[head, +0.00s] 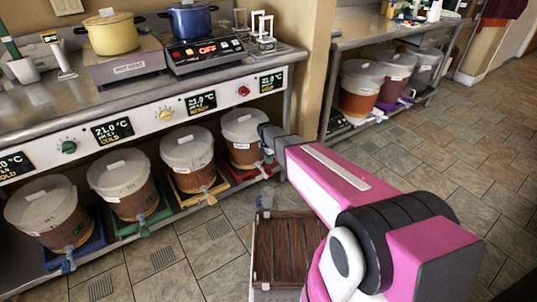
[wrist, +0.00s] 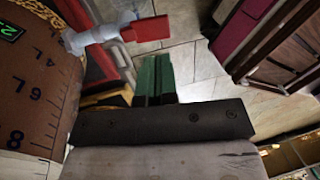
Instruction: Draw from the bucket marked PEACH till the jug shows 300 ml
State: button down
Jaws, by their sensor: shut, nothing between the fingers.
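Four lidded buckets stand on coloured mats under the bench in the head view: blue-mat bucket (head: 47,210), green-mat bucket (head: 125,185), yellow-mat bucket (head: 188,158) and red-mat bucket (head: 245,137). Their name labels are too small to read, so I cannot tell which is PEACH. In the wrist view a bucket (wrist: 35,95) with a litre scale fills the left, its tap (wrist: 105,33) carrying a red handle (wrist: 146,29). My gripper (wrist: 153,62) is shut and empty, just below that handle in the picture, apparently apart.
A dark slatted wooden crate (head: 288,250) stands on the tiled floor below my arm. The bench (head: 150,110) above the buckets carries knobs, displays, hot plates and pots. More buckets (head: 362,88) stand under another table at right. Floor at right is clear.

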aim_at(271, 174)
jog(key=f, duration=0.4)
jog(key=s+f, duration=0.1)
jog(key=f, duration=0.1)
jog(key=shift+d+f, duration=0.3)
jog(key=shift+s+d+f+t+y, duration=0.25)
jog(key=shift+s+t+y, duration=0.1)
jog(key=shift+t+y, duration=0.2)
jog(key=shift+s+f+t+y, duration=0.1)
jog(key=shift+f+t+y, duration=0.15)
jog(key=shift+f+t, duration=0.15)
jog(key=shift+f, duration=0.15)
dwell(6.0)
